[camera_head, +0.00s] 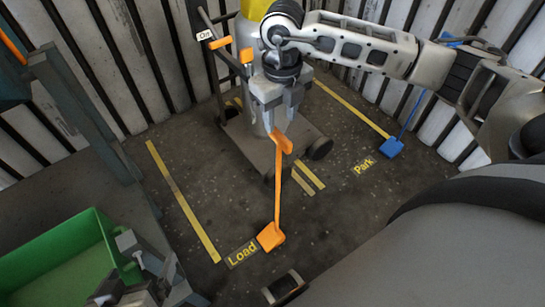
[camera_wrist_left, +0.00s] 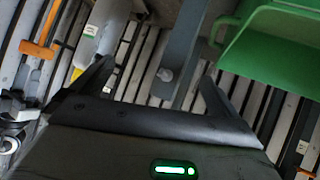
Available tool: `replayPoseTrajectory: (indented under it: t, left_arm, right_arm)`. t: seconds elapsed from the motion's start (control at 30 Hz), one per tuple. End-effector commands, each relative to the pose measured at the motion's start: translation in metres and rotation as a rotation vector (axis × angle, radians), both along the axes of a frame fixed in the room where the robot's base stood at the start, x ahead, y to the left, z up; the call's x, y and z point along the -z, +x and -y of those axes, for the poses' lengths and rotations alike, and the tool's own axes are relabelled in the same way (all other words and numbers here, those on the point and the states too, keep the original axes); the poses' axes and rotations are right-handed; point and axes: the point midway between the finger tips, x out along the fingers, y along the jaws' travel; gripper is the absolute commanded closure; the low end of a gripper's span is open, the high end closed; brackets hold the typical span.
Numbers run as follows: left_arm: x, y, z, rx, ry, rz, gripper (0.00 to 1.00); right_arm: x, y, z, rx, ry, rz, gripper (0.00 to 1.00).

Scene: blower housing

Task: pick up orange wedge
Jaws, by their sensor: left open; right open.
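The orange wedge (camera_head: 271,237) stands on the floor at the yellow "Load" marking. Its thin orange rod rises to an orange grip (camera_head: 282,142) at the top. My right gripper (camera_head: 281,118) is open and points down just above this grip. From this view I cannot tell whether the fingers touch it. My left gripper (camera_head: 138,276) is open and empty at the lower left, beside the green bin, far from the wedge. Its open fingers also show in the left wrist view (camera_wrist_left: 155,72).
A wheeled cart (camera_head: 245,145) carrying a grey cylinder stands behind the rod, close to my right gripper. A blue wedge (camera_head: 391,147) with a rod stands near "Park". The green bin (camera_head: 60,255) is at lower left. Corrugated walls close the back.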

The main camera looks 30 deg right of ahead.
Motion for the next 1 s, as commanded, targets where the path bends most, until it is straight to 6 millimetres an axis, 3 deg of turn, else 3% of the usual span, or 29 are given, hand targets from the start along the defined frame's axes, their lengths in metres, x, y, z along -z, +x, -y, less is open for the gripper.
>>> replayPoseTrajectory:
  t: [0.1, 0.47, 0.7, 0.97, 1.0]
  left_arm:
    - [0.008, 0.001, 0.002, 0.007, -0.002, -0.010, 0.00]
    - [0.016, 0.001, 0.004, 0.013, -0.003, -0.025, 0.00]
    - [0.033, -0.001, 0.006, 0.024, -0.002, -0.058, 0.00]
    - [0.033, 0.005, 0.007, 0.029, -0.001, -0.056, 0.00]
    - [0.033, 0.005, 0.007, 0.030, -0.001, -0.056, 0.00]
  right_arm:
    - [0.024, 0.000, 0.000, 0.000, 0.002, -0.001, 0.58]
    - [0.050, 0.000, -0.001, -0.002, 0.003, -0.001, 0.58]
    - [0.086, 0.001, -0.001, -0.001, 0.003, -0.003, 0.58]
    - [0.091, 0.002, -0.001, -0.002, 0.003, 0.001, 0.58]
    - [0.091, 0.002, -0.001, -0.002, 0.004, 0.001, 0.64]
